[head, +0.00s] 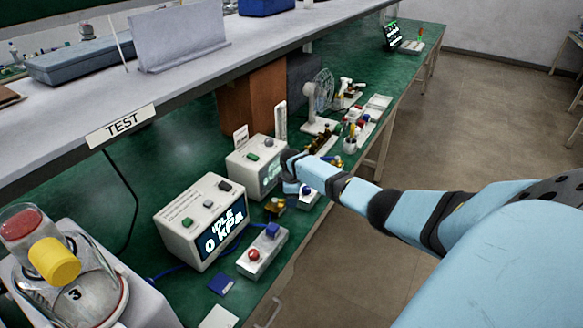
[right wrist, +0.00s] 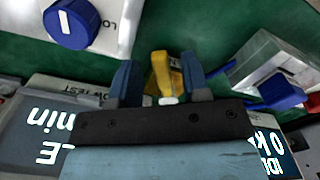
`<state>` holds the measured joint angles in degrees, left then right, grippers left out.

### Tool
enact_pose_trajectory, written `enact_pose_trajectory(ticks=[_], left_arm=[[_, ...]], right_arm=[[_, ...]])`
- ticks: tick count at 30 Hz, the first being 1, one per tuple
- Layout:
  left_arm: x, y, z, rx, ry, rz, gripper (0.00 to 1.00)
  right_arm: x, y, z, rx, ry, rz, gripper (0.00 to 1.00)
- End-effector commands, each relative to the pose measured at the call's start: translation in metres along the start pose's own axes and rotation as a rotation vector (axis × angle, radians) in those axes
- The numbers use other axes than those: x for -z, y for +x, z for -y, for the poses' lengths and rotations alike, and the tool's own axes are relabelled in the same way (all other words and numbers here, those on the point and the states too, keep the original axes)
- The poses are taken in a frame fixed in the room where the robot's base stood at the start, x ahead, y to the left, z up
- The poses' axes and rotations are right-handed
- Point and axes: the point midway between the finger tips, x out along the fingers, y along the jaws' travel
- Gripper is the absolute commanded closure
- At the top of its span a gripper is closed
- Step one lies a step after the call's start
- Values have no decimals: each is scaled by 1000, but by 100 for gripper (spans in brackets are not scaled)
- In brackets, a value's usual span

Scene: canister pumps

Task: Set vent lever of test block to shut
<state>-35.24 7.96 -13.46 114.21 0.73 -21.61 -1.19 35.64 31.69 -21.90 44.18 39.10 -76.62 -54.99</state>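The test block (head: 275,207) is a small brass-coloured piece on the green bench, between the two display boxes. Its lever setting is too small to read in the head view. In the right wrist view, a yellow lever-like piece (right wrist: 161,72) with a white part at its base shows between my fingers. My right gripper (head: 290,188) reaches in from the right, just beyond the brass block. In the right wrist view its two blue fingers (right wrist: 158,82) are apart, with gaps on both sides of the yellow piece. My left gripper is not in view.
A display box (head: 190,222) reads IDLE 0 kPa; another display box (head: 252,165) stands behind it. A control box (head: 258,255) with blue knob and red button is near the front edge. A blue knob (right wrist: 70,24) sits close to my right fingers. A shelf (head: 210,70) overhangs the bench.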

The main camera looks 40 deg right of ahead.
Motion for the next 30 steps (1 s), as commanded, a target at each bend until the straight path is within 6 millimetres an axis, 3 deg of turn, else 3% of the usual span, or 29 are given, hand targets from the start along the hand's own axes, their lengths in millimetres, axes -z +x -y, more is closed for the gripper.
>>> enact_pose_trajectory(ticks=[8, 21, 30], left_arm=[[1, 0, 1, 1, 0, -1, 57], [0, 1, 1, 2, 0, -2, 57], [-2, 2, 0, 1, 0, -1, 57]], right_arm=[[-1, -11, 0, 0, 0, 1, 57], [0, -104, -1, -3, -1, -1, 57], [0, -136, 0, 0, 0, 0, 57]])
